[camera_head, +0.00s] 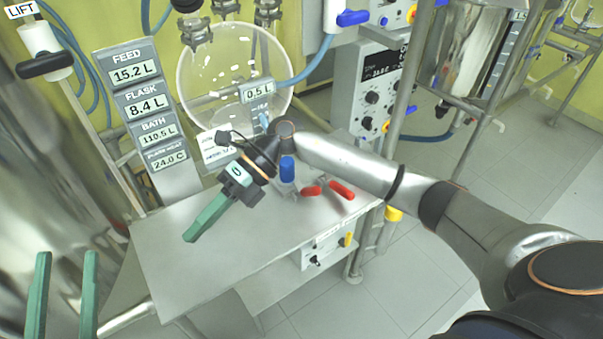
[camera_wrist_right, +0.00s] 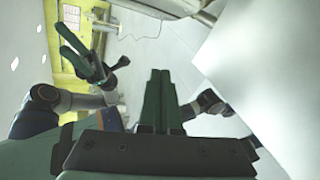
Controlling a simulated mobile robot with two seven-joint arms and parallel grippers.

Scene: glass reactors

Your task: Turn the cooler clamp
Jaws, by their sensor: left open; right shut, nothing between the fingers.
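No part can be told for sure as the cooler clamp. Metal clamp-like fittings (camera_head: 197,28) sit at the top of the round glass flask (camera_head: 205,75) in the head view, partly cut off by the upper edge. My right gripper (camera_head: 188,240) is shut and empty, its green fingers pointing down left above the steel table. Its shut fingers show in the right wrist view (camera_wrist_right: 160,75). My left gripper (camera_head: 67,253) is open and empty at the lower left, fingers upright. It also seems to show at the upper left of the right wrist view.
The steel table (camera_head: 180,290) bears red-handled valves (camera_head: 341,190) and a blue knob (camera_head: 287,169) beside my right forearm. A display panel (camera_head: 140,105) stands left of the flask. A control box (camera_head: 372,90) and metal posts stand right. Floor at right is largely clear.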

